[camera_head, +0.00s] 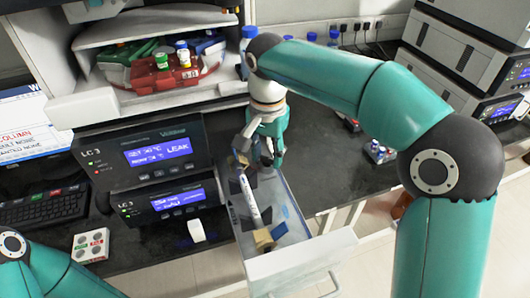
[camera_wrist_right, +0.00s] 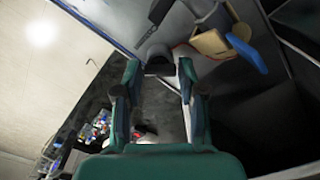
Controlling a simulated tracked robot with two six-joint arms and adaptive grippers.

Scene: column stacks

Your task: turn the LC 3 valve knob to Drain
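Two stacked dark LC 3 modules have lit blue screens: the upper module (camera_head: 110,160), reading LEAK, and the lower module (camera_head: 125,208). A small white part (camera_head: 196,230) shows below the lower module; I cannot tell whether it is the valve knob, and no Drain mark is readable. My right gripper (camera_head: 268,155) points down near the rear of the open drawer, right of the modules. In the right wrist view its fingers (camera_wrist_right: 158,72) are apart, with a dark rounded part (camera_wrist_right: 158,60) between or beyond the tips; contact is unclear. My left gripper is out of view.
The pulled-out drawer (camera_head: 285,258) holds a white column (camera_head: 249,203) and tan holders. A keyboard (camera_head: 45,206) and a white block with round buttons (camera_head: 90,245) lie at left. A red rack with vials (camera_head: 165,76) sits above. Instruments (camera_head: 460,45) stand at the right.

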